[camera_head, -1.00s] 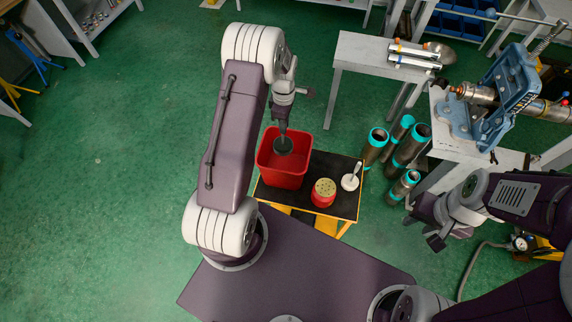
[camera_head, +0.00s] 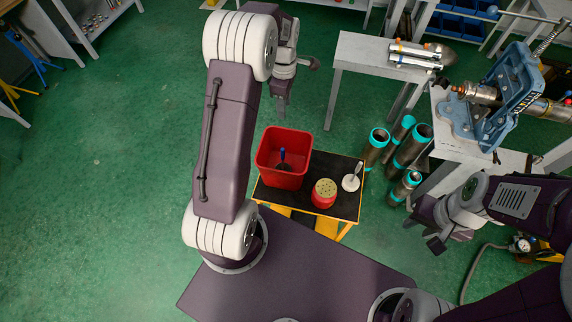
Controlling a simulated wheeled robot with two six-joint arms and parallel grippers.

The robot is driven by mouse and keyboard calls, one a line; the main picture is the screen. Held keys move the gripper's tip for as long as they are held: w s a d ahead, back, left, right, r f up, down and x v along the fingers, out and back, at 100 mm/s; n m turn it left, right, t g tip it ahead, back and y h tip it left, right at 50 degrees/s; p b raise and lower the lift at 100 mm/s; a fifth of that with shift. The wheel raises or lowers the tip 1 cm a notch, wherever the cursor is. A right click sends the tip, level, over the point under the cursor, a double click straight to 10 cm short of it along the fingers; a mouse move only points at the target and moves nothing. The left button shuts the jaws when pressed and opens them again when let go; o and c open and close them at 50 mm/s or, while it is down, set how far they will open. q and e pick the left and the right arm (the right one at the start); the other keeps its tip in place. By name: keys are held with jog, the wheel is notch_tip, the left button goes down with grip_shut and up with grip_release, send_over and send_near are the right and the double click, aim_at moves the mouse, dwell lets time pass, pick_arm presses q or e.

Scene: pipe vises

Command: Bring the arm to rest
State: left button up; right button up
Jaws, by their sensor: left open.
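My left arm (camera_head: 228,130) reaches up from the lower left. Its gripper (camera_head: 281,112) is open and empty, over the green floor beyond the red bucket (camera_head: 298,178). A dark tool with a blue handle (camera_head: 282,156) stands inside the bucket, apart from the gripper; its lower part is partly hidden by the wall. My right gripper (camera_head: 424,232) is at the right, with its two fingers apart and nothing between them.
The bucket, a red perforated can (camera_head: 324,193) and a white-handled tool (camera_head: 351,182) stand on a black-topped cart (camera_head: 308,205). Several teal-ended pipes (camera_head: 408,150) stand right of it. A blue vise (camera_head: 497,100) holds a pipe on a bench.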

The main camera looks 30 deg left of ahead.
dwell(0.7)
pick_arm(q)
jog(key=s+d+f+m+b, duration=0.5)
jog(key=s+f+m+b, duration=0.1)
jog(key=s+m, duration=0.3)
jog(key=s+d+f+m+t+b, duration=0.1)
jog(key=s+d+f+m+b, duration=0.4)
jog(key=s+m, duration=0.4)
jog(key=shift+s+d+f+m+b, duration=0.35)
jog(key=shift+f+m+b, duration=0.2)
jog(key=shift+f+m, duration=0.35)
jog(key=shift+r, duration=0.15)
